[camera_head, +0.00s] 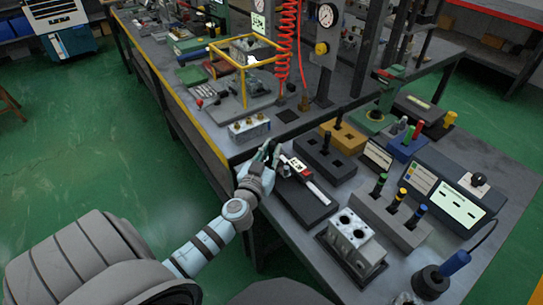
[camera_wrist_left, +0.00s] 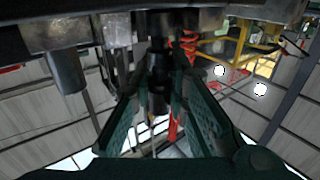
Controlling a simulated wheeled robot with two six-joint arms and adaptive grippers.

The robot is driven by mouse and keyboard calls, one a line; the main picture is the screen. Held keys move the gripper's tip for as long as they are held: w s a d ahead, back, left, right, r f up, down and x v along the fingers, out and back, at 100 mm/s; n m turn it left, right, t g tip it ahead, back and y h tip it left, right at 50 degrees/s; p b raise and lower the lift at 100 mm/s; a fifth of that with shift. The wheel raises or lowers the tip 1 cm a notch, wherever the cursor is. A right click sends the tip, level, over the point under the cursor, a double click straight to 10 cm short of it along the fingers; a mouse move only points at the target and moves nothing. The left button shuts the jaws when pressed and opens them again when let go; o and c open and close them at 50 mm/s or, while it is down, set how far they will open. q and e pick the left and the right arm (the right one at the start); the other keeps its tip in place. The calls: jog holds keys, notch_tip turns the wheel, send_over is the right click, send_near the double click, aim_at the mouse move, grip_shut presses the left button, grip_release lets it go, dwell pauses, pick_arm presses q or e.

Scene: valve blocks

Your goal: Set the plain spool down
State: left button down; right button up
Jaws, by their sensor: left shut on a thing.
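My left gripper (camera_head: 271,155) reaches in from the left and is at the edge of the grey bench (camera_head: 345,197), left of the caliper (camera_head: 308,180). In the left wrist view its two teal fingers (camera_wrist_left: 163,70) are closed on a dark, narrow, cylindrical part, likely the plain spool (camera_wrist_left: 158,77). In the head view the spool is too small and covered to make out. A silver valve block (camera_head: 351,230) with two round bores on top stands on a dark base at the front of the bench. My right gripper is not in view.
Right of the gripper is a dark block with square recesses (camera_head: 325,155). A grey stand (camera_head: 392,219) holds several colour-topped plugs. A small silver manifold (camera_head: 248,128) and a yellow frame (camera_head: 246,51) stand behind. Green floor (camera_head: 110,150) is free at left.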

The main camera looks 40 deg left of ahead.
pick_arm(q)
jog(key=shift+r, duration=0.1)
jog(key=c, duration=1.6)
grip_release()
jog(key=shift+o, duration=0.2)
